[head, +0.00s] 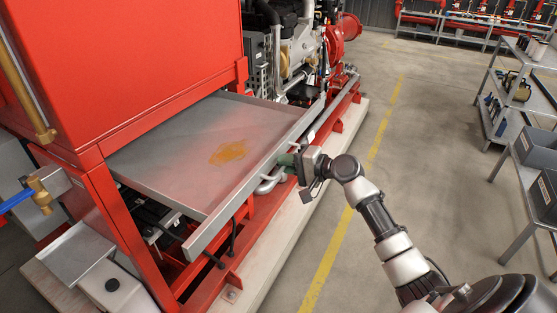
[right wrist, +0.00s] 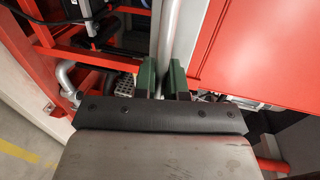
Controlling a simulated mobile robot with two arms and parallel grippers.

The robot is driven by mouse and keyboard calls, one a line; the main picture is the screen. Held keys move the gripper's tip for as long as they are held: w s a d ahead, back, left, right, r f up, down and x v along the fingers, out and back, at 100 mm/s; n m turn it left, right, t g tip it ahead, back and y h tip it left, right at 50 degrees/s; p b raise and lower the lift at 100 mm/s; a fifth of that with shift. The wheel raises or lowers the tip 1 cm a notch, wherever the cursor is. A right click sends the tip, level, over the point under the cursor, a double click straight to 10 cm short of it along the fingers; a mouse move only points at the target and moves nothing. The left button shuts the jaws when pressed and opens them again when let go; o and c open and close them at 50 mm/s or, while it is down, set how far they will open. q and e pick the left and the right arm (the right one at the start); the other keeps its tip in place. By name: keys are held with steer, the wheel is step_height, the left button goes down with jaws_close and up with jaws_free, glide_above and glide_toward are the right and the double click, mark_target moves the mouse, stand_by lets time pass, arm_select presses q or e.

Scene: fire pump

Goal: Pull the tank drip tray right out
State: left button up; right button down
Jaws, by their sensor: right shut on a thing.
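The tank drip tray (head: 190,140) is a shallow grey metal tray with a rust-orange stain on its floor. In the head view it sticks out from under the red tank (head: 130,55), with its inner part hidden beneath the tank. My right gripper (head: 288,160) is at the tray's long outer side, near its middle. In the right wrist view the green fingers of my right gripper (right wrist: 163,78) stand on either side of a pale grey bar (right wrist: 168,38), which looks like part of the tray's outer edge. The gripper is shut on it. My left gripper is not in view.
A red frame post (head: 115,215) stands at the tray's near end. A brass valve (head: 40,195) with a blue lever is at the left. Engine parts (head: 300,50) stand beyond the tray. Shelves (head: 520,90) stand at the right. The floor (head: 400,130) between is clear.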

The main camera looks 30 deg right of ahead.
steer(key=shift+s+d+f, duration=0.1)
steer(key=shift+s+d, duration=0.1)
steer(key=shift+s, duration=0.2)
steer(key=c, duration=1.2)
jaws_free()
steer(key=b+v, duration=0.2)
steer(key=v, duration=0.9)
steer(key=shift+b, duration=0.3)
steer(key=shift+w, duration=0.1)
